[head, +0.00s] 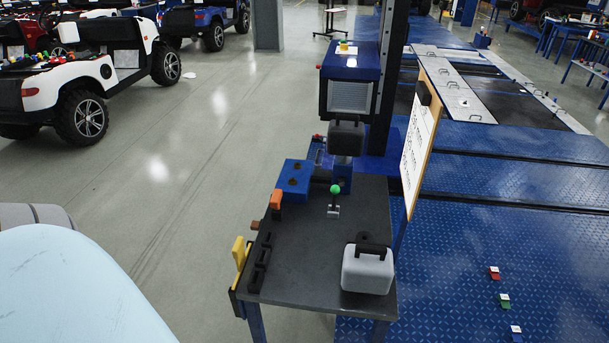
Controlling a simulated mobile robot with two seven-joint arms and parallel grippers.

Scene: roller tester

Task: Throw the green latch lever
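The green latch lever has a round green knob (336,189) on a thin stem. It rises from a small grey base (333,211) on the dark table (310,270), near the middle of its top. The stem looks about upright; I cannot tell which position the latch is in. Nothing touches the knob. Neither of my grippers shows in the head view.
A light grey box with a black handle (368,270) stands at the table's front right. A blue block with holes (293,179) and a dark handled block (346,138) are behind the lever. A whiteboard (417,145) stands to the right. Yellow parts (239,253) hang at the left edge.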

